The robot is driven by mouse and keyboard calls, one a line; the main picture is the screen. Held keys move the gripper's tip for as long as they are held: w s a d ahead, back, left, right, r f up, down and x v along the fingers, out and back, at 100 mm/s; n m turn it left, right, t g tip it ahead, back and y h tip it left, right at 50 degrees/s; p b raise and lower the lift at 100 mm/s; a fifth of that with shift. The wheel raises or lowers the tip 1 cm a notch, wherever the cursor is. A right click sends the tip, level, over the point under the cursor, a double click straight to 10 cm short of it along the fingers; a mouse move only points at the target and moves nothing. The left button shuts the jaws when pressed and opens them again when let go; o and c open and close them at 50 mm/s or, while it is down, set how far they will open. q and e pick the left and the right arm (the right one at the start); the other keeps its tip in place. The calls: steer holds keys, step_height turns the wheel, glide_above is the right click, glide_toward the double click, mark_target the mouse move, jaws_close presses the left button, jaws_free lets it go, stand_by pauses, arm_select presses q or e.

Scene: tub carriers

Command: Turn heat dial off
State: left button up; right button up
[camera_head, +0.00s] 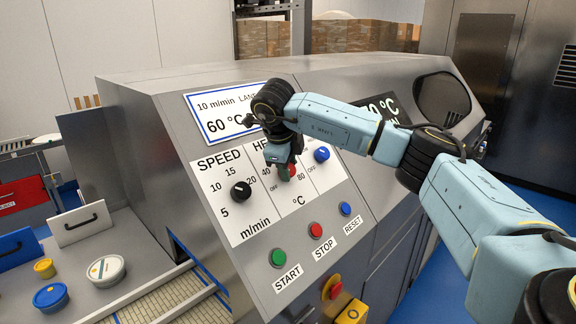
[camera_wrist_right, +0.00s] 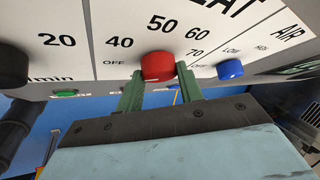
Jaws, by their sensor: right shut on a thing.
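The red heat dial (camera_wrist_right: 158,66) is on the sloped control panel, under the heat scale with OFF at its lower left and 40 to 70 around it in the right wrist view. In the head view the dial (camera_head: 290,170) is mostly covered by my right gripper (camera_head: 284,174). My right gripper (camera_wrist_right: 160,82) has its two green fingers on either side of the dial and is shut on it. The dial's pointer mark is hidden, so I cannot tell its setting. My left gripper is not in view.
The black speed dial (camera_head: 240,192) is left of the heat dial, and the blue air dial (camera_head: 321,154) is close on its right. Green start (camera_head: 278,257), red stop (camera_head: 315,230) and blue reset (camera_head: 345,208) buttons sit below. Tubs (camera_head: 106,270) stand at the left.

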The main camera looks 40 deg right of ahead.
steer(key=o, duration=1)
steer(key=shift+s+a+r, duration=0.1)
steer(key=shift+a+r, duration=0.15)
steer(key=shift+r, duration=0.25)
steer(key=b+v, duration=0.1)
steer(key=v, duration=1.1)
steer(key=shift+r, duration=0.1)
